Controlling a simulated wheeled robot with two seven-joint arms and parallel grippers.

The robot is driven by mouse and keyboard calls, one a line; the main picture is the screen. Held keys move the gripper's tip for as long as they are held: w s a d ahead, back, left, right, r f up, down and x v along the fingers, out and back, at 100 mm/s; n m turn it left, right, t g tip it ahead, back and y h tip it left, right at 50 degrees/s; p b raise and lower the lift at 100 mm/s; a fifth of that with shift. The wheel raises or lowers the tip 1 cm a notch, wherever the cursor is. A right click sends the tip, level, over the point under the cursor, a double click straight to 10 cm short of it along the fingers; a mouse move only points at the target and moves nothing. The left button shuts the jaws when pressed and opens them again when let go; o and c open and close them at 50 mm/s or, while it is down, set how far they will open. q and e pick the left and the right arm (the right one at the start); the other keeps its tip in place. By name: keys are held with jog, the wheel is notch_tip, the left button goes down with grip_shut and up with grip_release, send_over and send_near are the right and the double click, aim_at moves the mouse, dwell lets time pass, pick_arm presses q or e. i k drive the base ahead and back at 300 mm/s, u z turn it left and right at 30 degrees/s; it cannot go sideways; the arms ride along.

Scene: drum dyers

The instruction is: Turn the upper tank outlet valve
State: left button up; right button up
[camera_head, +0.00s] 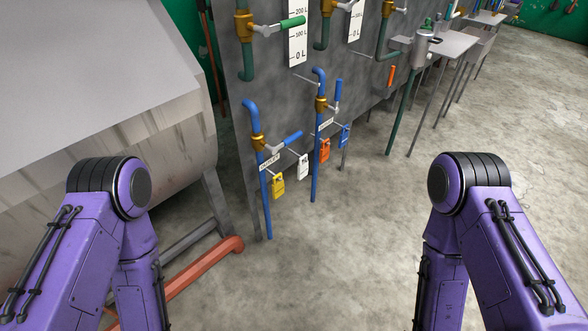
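A brass valve (243,24) sits on a green pipe (247,66) at the top of the grey tank panel. Its lever has a green handle (292,22) that points right, roughly level, across a white litre scale (297,45). Similar brass valves (327,8) are farther right, cut off by the top edge. Lower down, two blue pipes carry brass valves with blue handles, one pointing right (293,137) and one pointing up (338,90). Both my purple arms are bent at the lower left and lower right. Neither gripper is in the picture.
Yellow (278,186), white (303,167), orange (325,150) and blue (344,136) padlocks hang near the blue pipes. A large grey metal drum housing (100,60) stands left. A red pipe (195,272) runs low in front. The concrete floor (345,255) between my arms is clear.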

aim_at(289, 140)
jog(key=z, duration=0.75)
jog(key=i, duration=0.95)
jog(key=u, duration=0.5)
